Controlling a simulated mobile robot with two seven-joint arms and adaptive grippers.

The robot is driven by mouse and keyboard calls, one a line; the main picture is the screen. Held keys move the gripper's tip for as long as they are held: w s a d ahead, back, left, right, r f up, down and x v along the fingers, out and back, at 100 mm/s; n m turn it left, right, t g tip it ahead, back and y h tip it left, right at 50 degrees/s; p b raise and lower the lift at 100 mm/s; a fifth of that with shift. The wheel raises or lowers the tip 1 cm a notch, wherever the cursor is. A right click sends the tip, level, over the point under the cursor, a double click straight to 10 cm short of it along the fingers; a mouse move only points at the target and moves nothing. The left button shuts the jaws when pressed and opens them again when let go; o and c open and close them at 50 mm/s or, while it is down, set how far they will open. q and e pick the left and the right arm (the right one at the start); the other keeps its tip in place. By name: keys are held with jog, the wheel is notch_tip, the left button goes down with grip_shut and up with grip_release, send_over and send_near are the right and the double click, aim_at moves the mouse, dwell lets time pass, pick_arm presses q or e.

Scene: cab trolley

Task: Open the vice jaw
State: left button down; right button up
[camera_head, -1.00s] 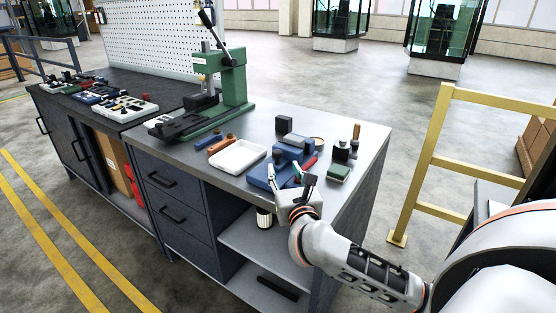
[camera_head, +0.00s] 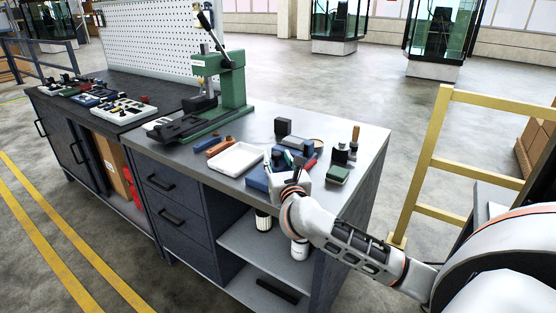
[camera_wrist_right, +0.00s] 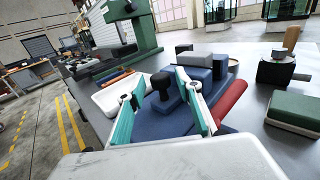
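The vice is blue with grey block parts; in the head view my right gripper hides much of it, and its blue base (camera_head: 257,179) shows at the bench's front edge. In the right wrist view the vice (camera_wrist_right: 202,73) lies straight ahead, with a black round knob (camera_wrist_right: 163,86) on its near side. My right gripper (camera_wrist_right: 160,88) is open, with one teal-padded finger on each side of the knob. I cannot tell whether either finger touches it. In the head view the right gripper (camera_head: 285,177) is over the vice's near end. My left gripper is not in view.
A white tray (camera_head: 236,170) stands left of the vice, with a green press (camera_head: 224,85) behind it. A red-handled tool (camera_wrist_right: 232,98) lies close right of the vice, and a green-topped block (camera_wrist_right: 295,110) farther right. A yellow railing (camera_head: 424,165) stands right of the bench.

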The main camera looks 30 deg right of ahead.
grip_shut()
jog(key=shift+s+a+p, duration=0.3)
jog(key=shift+s+a, duration=0.05)
jog(key=shift+a, duration=0.45)
jog(key=shift+s+a+p, duration=0.35)
jog(key=shift+a, duration=0.5)
jog(key=shift+s+a+p, duration=0.3)
jog(key=shift+s+a, duration=0.05)
jog(key=shift+a, duration=0.45)
jog(key=shift+o, duration=1.9)
grip_release()
jog(key=v, duration=1.2)
